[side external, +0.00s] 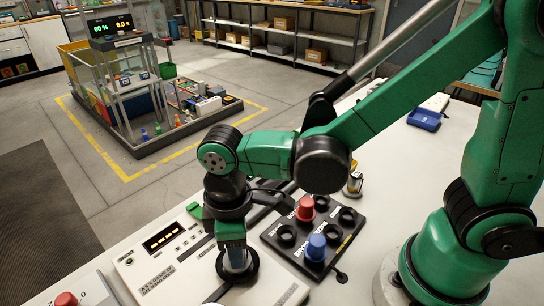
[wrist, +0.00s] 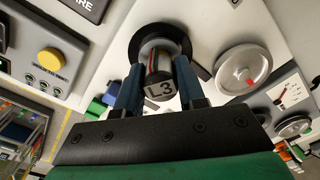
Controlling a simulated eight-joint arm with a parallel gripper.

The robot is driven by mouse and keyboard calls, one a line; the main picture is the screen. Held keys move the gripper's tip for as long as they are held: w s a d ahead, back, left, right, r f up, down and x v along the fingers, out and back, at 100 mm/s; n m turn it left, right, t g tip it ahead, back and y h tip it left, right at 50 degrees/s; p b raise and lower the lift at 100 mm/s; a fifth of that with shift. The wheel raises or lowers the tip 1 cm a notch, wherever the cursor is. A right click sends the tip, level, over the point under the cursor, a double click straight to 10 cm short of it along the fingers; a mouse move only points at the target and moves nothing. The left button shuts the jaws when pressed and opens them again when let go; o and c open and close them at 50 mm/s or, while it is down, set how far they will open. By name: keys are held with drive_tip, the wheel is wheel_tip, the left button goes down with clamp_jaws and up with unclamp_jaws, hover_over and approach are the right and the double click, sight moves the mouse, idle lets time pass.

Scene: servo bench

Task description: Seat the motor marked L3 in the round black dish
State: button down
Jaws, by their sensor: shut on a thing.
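The motor marked L3 (wrist: 158,75) is a silver cylinder with a dark end cap bearing the label and a red stripe on its side. My gripper (wrist: 160,82) is shut on it, with a blue-grey finger on each side. In the side external view the motor (side external: 237,259) points down below my gripper (side external: 236,252). The round black dish (side external: 252,275) is directly under and around the motor's lower end. The dish (wrist: 136,44) also rings the motor's far end in the wrist view. I cannot tell whether the motor touches the dish floor.
A black block (side external: 284,261) with several round sockets stands right of the dish, holding a red knob-like piece (side external: 305,208) and a blue one (side external: 317,247). Another small motor (side external: 354,184) stands behind it. A panel with an orange display (side external: 163,237) lies to the left. A silver handwheel (wrist: 243,69) is near the dish.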

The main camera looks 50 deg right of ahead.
drive_tip(key=shift+f, duration=0.55)
idle(1.4)
drive_tip(key=shift+c, duration=2.2)
unclamp_jaws()
drive_tip(key=shift+r, duration=0.1)
drive_tip(key=shift+r, duration=2.4)
drive_tip(key=shift+r, duration=0.1)
drive_tip(key=shift+r, duration=1.9)
